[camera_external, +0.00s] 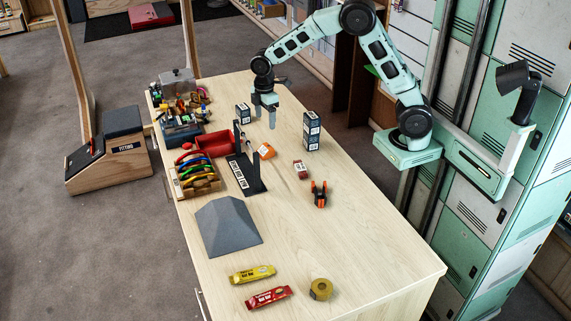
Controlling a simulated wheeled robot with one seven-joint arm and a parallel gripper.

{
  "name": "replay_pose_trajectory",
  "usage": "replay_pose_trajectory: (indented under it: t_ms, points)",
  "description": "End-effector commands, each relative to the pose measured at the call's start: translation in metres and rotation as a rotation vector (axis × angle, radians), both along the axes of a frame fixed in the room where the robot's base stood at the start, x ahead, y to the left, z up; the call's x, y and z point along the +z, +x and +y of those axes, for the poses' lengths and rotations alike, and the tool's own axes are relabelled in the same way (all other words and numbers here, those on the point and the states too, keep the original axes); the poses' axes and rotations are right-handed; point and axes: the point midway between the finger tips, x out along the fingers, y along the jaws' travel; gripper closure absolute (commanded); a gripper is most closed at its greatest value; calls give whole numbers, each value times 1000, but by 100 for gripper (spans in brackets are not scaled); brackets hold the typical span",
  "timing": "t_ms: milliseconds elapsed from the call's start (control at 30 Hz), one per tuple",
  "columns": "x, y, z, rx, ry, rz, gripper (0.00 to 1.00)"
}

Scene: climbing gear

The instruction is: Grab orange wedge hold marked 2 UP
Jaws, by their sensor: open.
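The orange wedge hold (266,151) is a small block with a pale label patch, lying on the wooden table just right of a black stand. The writing on it is too small to read. My gripper (266,118) is open and empty, pointing down above the table. In the picture it hangs just above the orange wedge hold, apart from it. The exact height of the fingertips over the table cannot be told.
Beside the hold are a black stand (247,177), a red bin (211,144), a tall dark box (311,131), a smaller box (243,113) and a red item (301,169). A grey pyramid (228,226) sits nearer the front.

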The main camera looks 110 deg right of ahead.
Motion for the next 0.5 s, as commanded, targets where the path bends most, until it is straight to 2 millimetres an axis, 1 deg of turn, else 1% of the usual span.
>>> replay_pose_trajectory:
  t_ms: [33, 100, 300, 400, 500]
  points:
    - [-11, -1, 1, 0, 4, 6, 25]
    - [-25, -1, 1, 0, 4, 5, 25]
    - [-64, -1, 1, 1, 3, 4, 25]
    - [-77, 0, 1, 1, 2, 2, 25]
    - [-84, 0, 1, 1, 1, 1, 25]
